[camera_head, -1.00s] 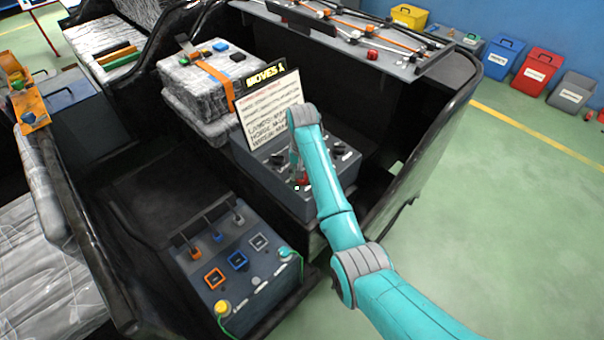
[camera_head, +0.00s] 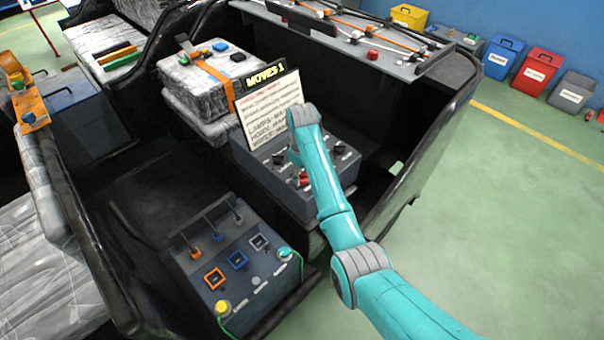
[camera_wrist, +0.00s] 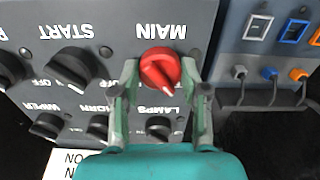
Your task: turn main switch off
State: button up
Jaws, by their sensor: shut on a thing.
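The main switch is a red rotary knob (camera_wrist: 160,70) on a grey panel (camera_wrist: 199,18), under the label MAIN, which appears upside down in the wrist view. Its narrow end points down and slightly right there. My gripper (camera_wrist: 160,76) is shut on the knob, one finger on each side. In the head view the red knob (camera_head: 304,181) shows beside my arm, on the front edge of the grey box. My gripper is mostly hidden behind my arm there. The ON and OFF marks around the knob are not readable.
Black knobs marked START (camera_wrist: 70,66), LAMPS (camera_wrist: 159,128), HORN and WIPER sit close to the red one. A second panel (camera_head: 225,262) with levers and coloured frames is at the front left.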

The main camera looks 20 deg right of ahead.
jog(key=shift+n, duration=0.9)
jog(key=o, duration=1.1)
jog(key=shift+o, duration=0.2)
jog(key=shift+r, duration=3.75)
